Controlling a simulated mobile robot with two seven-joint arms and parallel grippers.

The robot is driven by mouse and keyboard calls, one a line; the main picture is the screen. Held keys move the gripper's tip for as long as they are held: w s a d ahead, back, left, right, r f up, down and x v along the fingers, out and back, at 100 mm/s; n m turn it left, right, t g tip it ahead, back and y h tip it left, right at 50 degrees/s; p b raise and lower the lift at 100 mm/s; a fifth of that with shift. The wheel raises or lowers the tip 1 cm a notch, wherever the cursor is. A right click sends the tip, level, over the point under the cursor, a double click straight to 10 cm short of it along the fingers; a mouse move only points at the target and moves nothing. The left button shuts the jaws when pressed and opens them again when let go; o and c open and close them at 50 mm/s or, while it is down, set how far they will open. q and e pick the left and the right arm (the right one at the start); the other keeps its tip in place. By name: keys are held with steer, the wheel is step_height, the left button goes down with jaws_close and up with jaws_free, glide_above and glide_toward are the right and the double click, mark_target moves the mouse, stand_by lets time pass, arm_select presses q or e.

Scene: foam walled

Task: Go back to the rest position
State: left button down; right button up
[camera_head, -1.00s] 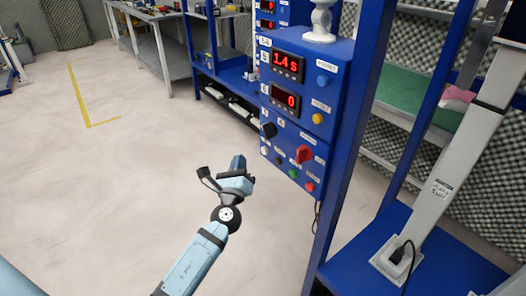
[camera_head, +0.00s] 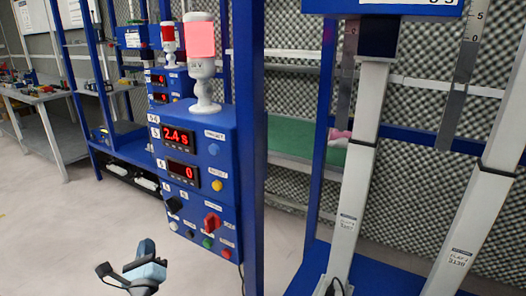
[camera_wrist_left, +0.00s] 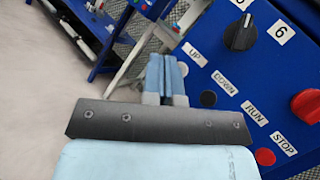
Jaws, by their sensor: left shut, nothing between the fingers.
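My left gripper (camera_head: 147,250) shows at the bottom of the head view, left of centre. It is in front of and below the blue control box (camera_head: 222,180). In the left wrist view its two light-blue fingers (camera_wrist_left: 166,72) are together, with nothing between them. The fingers appear close to the box's lower buttons, labelled UP, DOWN, RUN and STOP, but I see no clear contact. My right gripper is in neither view.
The box carries a red knob (camera_head: 212,223), a black knob (camera_head: 174,205) and a display (camera_head: 181,139) reading 2.4 s. A lit pink-red lamp (camera_head: 201,40) stands on top. A blue post (camera_head: 248,150) rises beside the box. Open floor (camera_head: 50,235) lies to the left.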

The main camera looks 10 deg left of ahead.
arm_select(q)
steer(key=s+d+r+n+g+h, duration=0.1)
steer(key=s+d+n+g+h, duration=0.3)
steer(key=s+d+n+h, duration=1.4)
steer(key=s+r+n+g+y+p, duration=0.5)
steer(key=r+p, duration=0.4)
steer(key=p, duration=2.5)
steer(key=shift+s+a+r+y+p, duration=0.3)
steer(key=shift+s+a+r+y, duration=0.1)
steer(key=shift+s+y, duration=0.6)
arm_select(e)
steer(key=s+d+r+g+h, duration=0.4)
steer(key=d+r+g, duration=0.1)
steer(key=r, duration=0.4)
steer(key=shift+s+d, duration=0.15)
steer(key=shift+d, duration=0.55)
arm_select(q)
steer(key=shift+w, duration=0.1)
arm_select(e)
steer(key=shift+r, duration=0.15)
